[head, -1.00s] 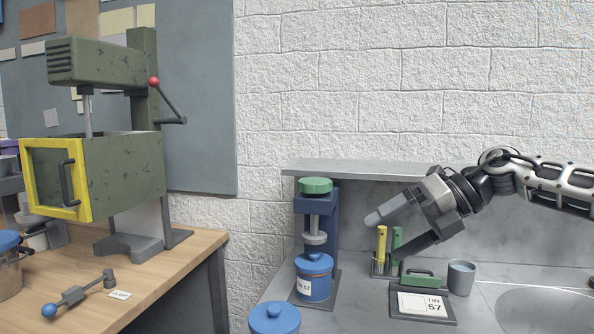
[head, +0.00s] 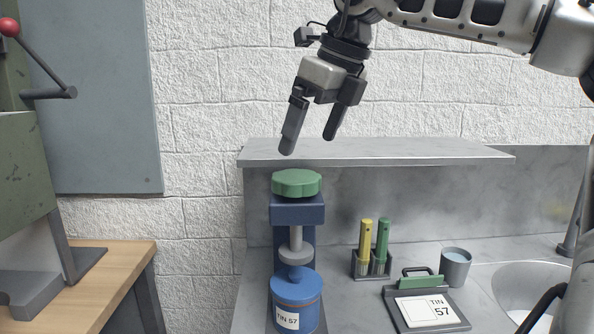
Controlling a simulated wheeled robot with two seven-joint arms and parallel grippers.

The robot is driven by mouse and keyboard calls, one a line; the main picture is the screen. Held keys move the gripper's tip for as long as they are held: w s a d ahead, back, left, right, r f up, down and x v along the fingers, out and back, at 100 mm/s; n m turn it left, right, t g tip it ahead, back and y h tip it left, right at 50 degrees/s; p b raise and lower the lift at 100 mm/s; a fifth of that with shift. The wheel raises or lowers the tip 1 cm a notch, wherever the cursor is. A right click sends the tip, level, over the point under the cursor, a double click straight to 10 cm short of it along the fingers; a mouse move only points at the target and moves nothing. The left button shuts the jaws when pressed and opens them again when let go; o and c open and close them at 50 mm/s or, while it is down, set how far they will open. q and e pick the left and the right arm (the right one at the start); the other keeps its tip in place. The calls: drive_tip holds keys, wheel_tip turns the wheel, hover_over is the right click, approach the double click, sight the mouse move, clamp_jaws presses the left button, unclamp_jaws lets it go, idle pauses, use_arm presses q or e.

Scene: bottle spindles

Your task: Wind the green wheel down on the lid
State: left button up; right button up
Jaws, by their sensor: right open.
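The green wheel (head: 297,183) tops a dark blue press (head: 297,211) on the grey counter. Below it, a grey spindle ends in a round grey pad (head: 296,254) above the lid. The blue lid (head: 297,283) sits on a blue tin (head: 298,316) labelled TIN 57, under the press. My left gripper is not in view.
A grey shelf (head: 400,151) runs behind the press. To the right stand a rack (head: 372,265) with yellow and green tubes, a TIN 57 card stand (head: 427,309), a grey cup (head: 455,267) and a sink (head: 525,295). A wooden bench (head: 105,280) is at left.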

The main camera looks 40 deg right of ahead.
sight(296, 175)
drive_tip(key=x, duration=0.7)
drive_tip(key=shift+w+f, duration=0.15)
drive_tip(key=c, duration=1)
